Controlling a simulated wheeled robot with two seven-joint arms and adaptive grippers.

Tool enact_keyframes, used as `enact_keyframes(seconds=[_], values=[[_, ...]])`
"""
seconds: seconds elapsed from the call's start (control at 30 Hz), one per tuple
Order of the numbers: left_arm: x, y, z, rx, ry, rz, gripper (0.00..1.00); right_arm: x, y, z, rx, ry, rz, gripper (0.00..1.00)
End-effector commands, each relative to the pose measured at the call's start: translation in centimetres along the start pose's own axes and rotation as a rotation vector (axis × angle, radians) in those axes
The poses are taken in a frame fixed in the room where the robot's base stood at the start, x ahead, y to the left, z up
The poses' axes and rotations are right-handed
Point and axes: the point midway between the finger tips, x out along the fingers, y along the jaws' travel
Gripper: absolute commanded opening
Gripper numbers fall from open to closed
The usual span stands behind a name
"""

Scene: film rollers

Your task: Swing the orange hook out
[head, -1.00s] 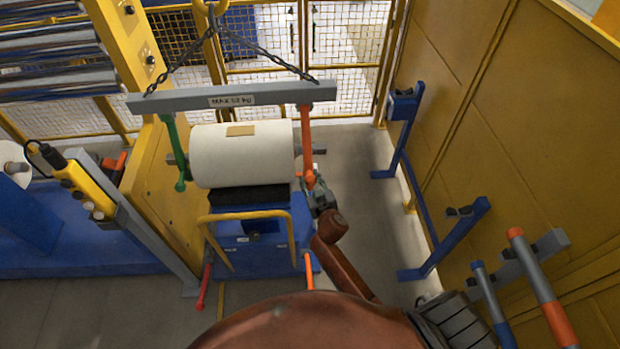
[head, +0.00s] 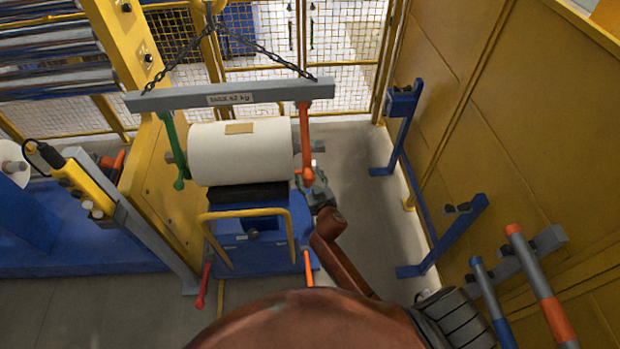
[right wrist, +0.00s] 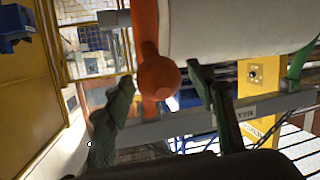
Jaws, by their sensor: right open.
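The orange hook (head: 306,145) hangs from the right end of a grey lifting beam (head: 180,99), beside the right end of a white film roll (head: 240,152). A green hook (head: 170,145) hangs at the beam's left end. My right gripper (head: 314,184) is at the orange hook's lower end and partly hidden behind it. In the right wrist view the orange hook (right wrist: 158,78) ends in a round knob that shows between my two open fingers. I cannot tell whether either finger touches it. My left gripper is out of view.
The roll sits over a blue stand (head: 235,240) with a yellow bar. Chains hold the beam from above. A yellow wall with blue brackets (head: 440,240) stands on the right, with clear floor between. A yellow pendant control (head: 80,187) is at the left.

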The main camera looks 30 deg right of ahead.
Motion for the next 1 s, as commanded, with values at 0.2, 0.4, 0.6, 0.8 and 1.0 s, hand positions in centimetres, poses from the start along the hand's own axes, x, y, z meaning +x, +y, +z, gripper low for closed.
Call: enact_keyframes(seconds=[0.2,0.4,0.6,0.8,1.0], values=[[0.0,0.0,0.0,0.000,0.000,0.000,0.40,-2.4,0.0,0.1,0.002,-0.001,0.000,0.51],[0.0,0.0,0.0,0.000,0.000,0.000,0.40,-6.6,0.0,0.1,0.002,-0.002,0.000,0.51],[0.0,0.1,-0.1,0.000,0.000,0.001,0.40,-10.1,0.0,0.1,0.002,-0.001,0.000,0.51],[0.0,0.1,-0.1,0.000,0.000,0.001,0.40,-11.7,0.0,0.1,0.000,-0.001,0.000,0.51],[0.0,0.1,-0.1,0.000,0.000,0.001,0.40,-11.9,0.0,0.0,0.000,0.000,0.000,0.51]])
